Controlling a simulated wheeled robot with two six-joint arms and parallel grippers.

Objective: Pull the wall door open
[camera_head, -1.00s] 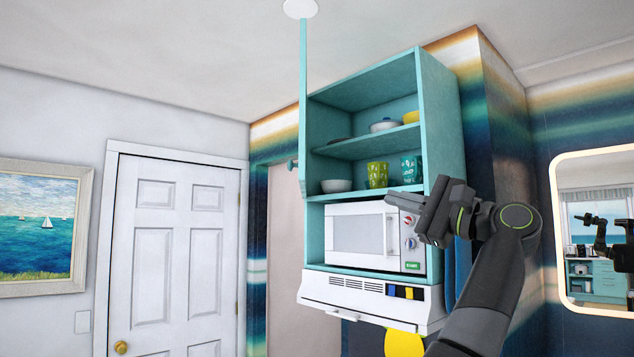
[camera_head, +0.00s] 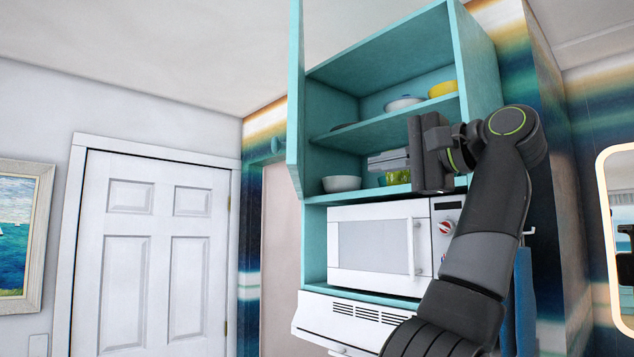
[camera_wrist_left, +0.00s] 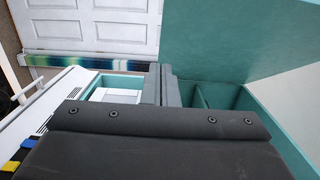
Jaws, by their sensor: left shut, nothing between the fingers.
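The teal wall door (camera_head: 296,90) stands swung out at the left side of the teal wall cabinet (camera_head: 480,80), seen almost edge-on. Its small round knob (camera_head: 275,145) shows on the left of it. The cabinet's shelves are exposed. My left gripper (camera_head: 372,161) is shut and empty, in front of the shelf above the microwave and to the right of the door, apart from it. In the left wrist view the gripper's fingers (camera_wrist_left: 164,84) lie together, and the teal door panel (camera_wrist_left: 235,40) fills the upper right. My right gripper is not in view.
A white microwave (camera_head: 375,243) sits in the cabinet's lower bay. Bowls, including a white one (camera_head: 341,183), and a green patterned cup (camera_head: 397,176) stand on the shelves. A white room door (camera_head: 150,250) is at left. Free air lies left of the cabinet.

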